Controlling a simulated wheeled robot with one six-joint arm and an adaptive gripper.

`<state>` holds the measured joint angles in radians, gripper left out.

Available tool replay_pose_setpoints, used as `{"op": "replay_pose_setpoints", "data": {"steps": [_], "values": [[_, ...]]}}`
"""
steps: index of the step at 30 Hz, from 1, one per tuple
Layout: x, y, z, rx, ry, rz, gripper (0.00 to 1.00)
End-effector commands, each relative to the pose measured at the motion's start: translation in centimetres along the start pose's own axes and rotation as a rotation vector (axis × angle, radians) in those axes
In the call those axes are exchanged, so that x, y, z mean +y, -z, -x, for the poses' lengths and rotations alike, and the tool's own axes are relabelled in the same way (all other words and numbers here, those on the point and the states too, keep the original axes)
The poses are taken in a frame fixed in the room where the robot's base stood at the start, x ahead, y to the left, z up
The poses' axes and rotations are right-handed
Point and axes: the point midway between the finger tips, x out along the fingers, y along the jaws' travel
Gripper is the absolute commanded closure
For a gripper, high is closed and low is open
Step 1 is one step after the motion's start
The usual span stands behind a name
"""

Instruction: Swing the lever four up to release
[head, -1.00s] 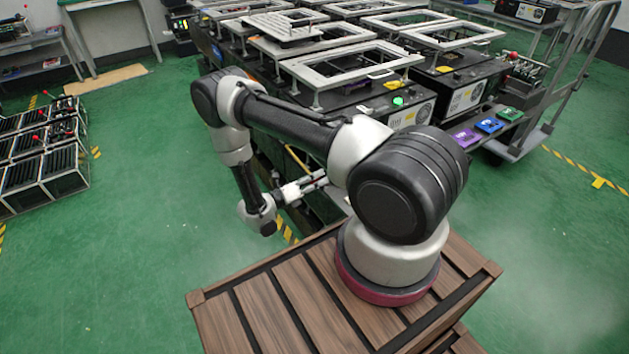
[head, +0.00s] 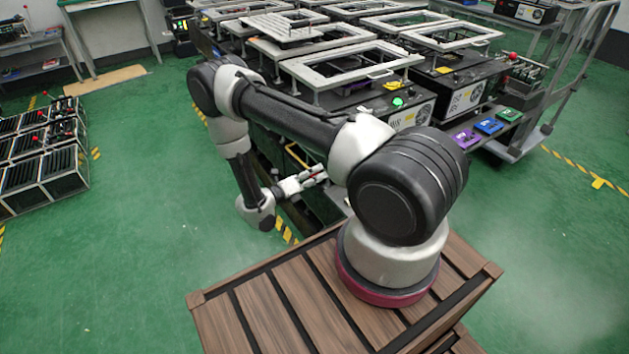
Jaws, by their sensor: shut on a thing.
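My gripper (head: 318,174) is in the middle of the head view, at the side of the dark machine bench, pointing right. Its fingers are small here, and a thin dark red part shows between them. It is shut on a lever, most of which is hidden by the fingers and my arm. I cannot read any number on it, so I cannot tell from this view which lever it is.
A dark machine bench with pale frames (head: 350,65) fills the back. Purple, blue and green blocks (head: 489,125) lie on its right ledge, by a grey trolley (head: 520,140). Black racks with red-knobbed levers (head: 42,165) stand on the left floor. Green floor at front left is clear.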

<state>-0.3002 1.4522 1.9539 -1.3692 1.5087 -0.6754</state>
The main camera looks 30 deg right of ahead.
Motion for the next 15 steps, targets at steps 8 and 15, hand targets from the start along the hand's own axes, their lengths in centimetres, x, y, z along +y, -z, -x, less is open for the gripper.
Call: {"op": "replay_pose_setpoints", "data": {"steps": [8, 15], "values": [[-3.5, -3.7, 0.0, 0.010, -0.007, 0.226, 1.00], [-5.8, -7.5, -0.1, 0.019, -0.017, 0.448, 1.00]]}}
